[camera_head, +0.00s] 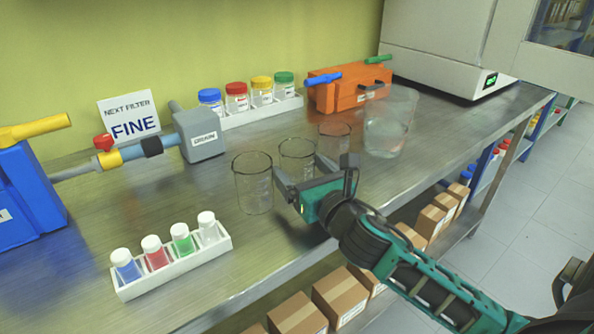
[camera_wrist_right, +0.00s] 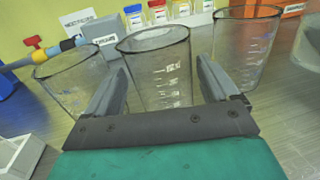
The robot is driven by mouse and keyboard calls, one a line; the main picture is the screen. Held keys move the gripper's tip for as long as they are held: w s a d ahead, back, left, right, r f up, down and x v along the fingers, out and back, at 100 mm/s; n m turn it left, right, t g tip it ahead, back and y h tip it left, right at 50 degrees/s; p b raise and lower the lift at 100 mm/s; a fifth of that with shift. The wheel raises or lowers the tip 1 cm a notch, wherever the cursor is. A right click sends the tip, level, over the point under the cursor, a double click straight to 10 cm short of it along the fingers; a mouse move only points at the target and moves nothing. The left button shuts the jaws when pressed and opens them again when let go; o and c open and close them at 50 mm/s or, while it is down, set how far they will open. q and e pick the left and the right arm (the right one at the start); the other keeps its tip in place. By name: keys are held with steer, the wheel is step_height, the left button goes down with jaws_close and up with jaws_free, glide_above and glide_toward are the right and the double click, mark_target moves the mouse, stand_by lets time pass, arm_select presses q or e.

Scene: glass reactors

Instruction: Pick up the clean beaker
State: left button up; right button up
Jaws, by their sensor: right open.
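Three clear glass beakers stand upright in a row on the steel bench: a left one (camera_head: 253,190), a middle one (camera_head: 297,149) and a right one (camera_head: 334,131). My right gripper (camera_head: 297,163) is open at the middle beaker. In the right wrist view the left beaker (camera_wrist_right: 72,84), middle beaker (camera_wrist_right: 160,72) and right beaker (camera_wrist_right: 243,48) all show. The middle one appears between the open fingers (camera_wrist_right: 162,63), with no clear contact. Its lower front is partly hidden by my gripper. All three look empty; I cannot tell which is the clean one. My left gripper is out of view.
A large glass vessel (camera_head: 388,135) stands right of the row. A white rack (camera_head: 175,271) of small colour-filled vials is at front left. Behind are a grey DRAIN block (camera_head: 203,135), several colour-capped jars (camera_head: 237,98) and an orange box (camera_head: 345,93). Bench (camera_head: 455,120) is clear at right.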

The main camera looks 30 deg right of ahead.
steer(key=shift+c, duration=0.4)
steer(key=c, duration=0.8)
